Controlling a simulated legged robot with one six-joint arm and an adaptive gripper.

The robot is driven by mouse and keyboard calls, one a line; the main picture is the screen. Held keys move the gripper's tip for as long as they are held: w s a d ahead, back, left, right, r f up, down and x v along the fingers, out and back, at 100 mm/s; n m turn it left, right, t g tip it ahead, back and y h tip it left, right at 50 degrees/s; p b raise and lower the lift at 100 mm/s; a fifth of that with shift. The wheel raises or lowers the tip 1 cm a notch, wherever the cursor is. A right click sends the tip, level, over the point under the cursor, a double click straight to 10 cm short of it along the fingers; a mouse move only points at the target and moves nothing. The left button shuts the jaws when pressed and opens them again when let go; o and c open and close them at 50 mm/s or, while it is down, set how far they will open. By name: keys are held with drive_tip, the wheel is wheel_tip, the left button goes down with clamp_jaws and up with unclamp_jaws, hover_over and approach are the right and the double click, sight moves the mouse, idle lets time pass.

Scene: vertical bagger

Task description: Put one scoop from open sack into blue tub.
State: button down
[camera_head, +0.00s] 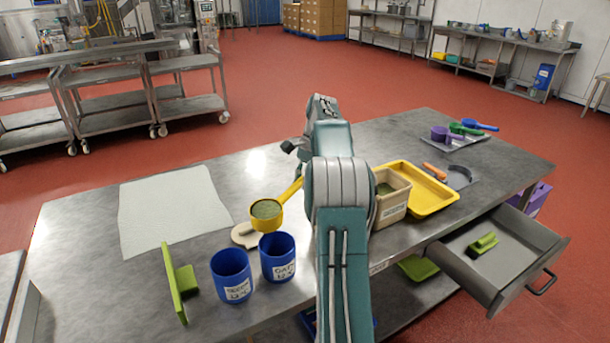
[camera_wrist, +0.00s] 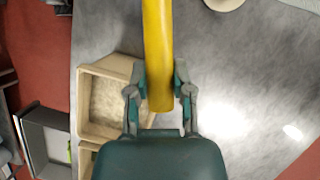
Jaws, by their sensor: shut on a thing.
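My gripper (camera_wrist: 160,88) is shut on the handle of a yellow scoop (camera_head: 267,211); the handle also shows in the wrist view (camera_wrist: 158,50). The scoop's bowl is level and filled with greenish grains. It is held just behind two blue tubs, left (camera_head: 232,278) and right (camera_head: 278,259), nearer the right one. Both tubs stand upright with white labels; their insides look dark. A beige square container (camera_head: 394,208) with greenish contents is partly behind my arm. In the wrist view, a beige container (camera_wrist: 88,128) holds pale contents. I see no clear sack.
A pale round lid (camera_head: 243,236) lies under the scoop. A green upright piece (camera_head: 174,285) stands left of the tubs. A white sheet (camera_head: 170,205) lies at left. A yellow tray (camera_head: 425,200) is right of the beige container. An open drawer (camera_head: 520,247) juts out at right.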

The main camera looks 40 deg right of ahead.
sight(286, 192)
drive_tip(key=a, duration=0.2)
drive_tip(key=a+f, duration=0.1)
drive_tip(key=a, duration=0.3)
drive_tip(key=shift+s+a+f, duration=0.2)
drive_tip(key=shift+a+f, duration=0.15)
drive_tip(key=shift+f, duration=0.05)
drive_tip(key=a+r+h, duration=0.3)
drive_tip(key=r+h, duration=0.3)
drive_tip(key=r, duration=0.1)
drive_tip(key=shift+a+r+t, duration=0.25)
drive_tip(key=shift+r+t, duration=0.05)
drive_tip(key=shift+r, duration=0.1)
drive_tip(key=shift+d, duration=0.1)
drive_tip(key=shift+s+h, duration=0.1)
drive_tip(key=shift+h, duration=0.2)
drive_tip(key=shift+a+r+h, duration=0.4)
drive_tip(key=shift+a+r, duration=0.2)
drive_tip(key=shift+s+a+r+h, duration=0.1)
drive_tip(key=shift+a+r+h, duration=0.3)
drive_tip(key=shift+h, duration=0.2)
